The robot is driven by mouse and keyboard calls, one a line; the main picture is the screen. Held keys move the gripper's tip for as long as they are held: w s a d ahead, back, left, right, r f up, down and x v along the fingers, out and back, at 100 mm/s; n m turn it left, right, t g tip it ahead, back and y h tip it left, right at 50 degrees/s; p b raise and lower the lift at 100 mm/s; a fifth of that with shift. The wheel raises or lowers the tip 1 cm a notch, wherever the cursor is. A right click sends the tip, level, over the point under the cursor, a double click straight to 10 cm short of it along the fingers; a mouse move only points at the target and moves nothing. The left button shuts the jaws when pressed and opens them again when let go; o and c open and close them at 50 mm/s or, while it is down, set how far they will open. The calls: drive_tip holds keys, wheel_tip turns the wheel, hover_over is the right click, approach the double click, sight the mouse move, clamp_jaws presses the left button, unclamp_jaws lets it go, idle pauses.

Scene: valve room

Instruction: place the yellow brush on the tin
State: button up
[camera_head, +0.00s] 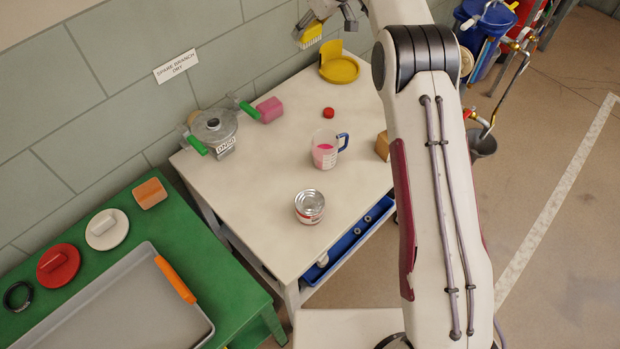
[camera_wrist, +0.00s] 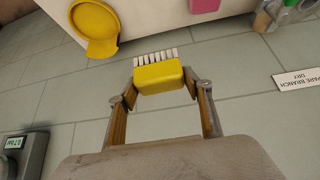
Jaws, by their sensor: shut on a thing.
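My gripper (camera_wrist: 161,98) is shut on the yellow brush (camera_wrist: 160,78). In the wrist view the brush lies between the two fingers with its white bristles pointing away from the palm. In the head view the brush (camera_head: 311,36) is held in the air at the top, above and left of the yellow dish, and my arm hides part of the scene to the right. The tin (camera_head: 309,207) is a silver can with a red and white label. It stands upright near the front of the white table, well apart from the brush.
The white table (camera_head: 268,212) also holds a measuring cup (camera_head: 325,150) with pink contents, a red cap (camera_head: 328,113), a pink block (camera_head: 269,109), a valve (camera_head: 213,131) with green handles and a yellow dish (camera_head: 340,69). A green table (camera_head: 172,240) with a grey tray stands at lower left.

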drive_tip(key=s+r+n, duration=0.1)
drive_tip(key=s+r, duration=0.3)
drive_tip(key=s, duration=0.3)
drive_tip(key=n+g+y, duration=0.2)
drive_tip(key=n+g, duration=0.2)
drive_tip(key=n, duration=0.3)
hover_over(313, 202)
wheel_tip(313, 202, down, 10)
drive_tip(key=r, duration=0.1)
drive_tip(key=shift+f+n+g, duration=0.25)
drive_tip(key=shift+n+g, duration=0.15)
drive_tip(key=shift+w+f, duration=0.1)
drive_tip(key=shift+f, duration=3.05)
drive_tip(key=shift+f, duration=1.85)
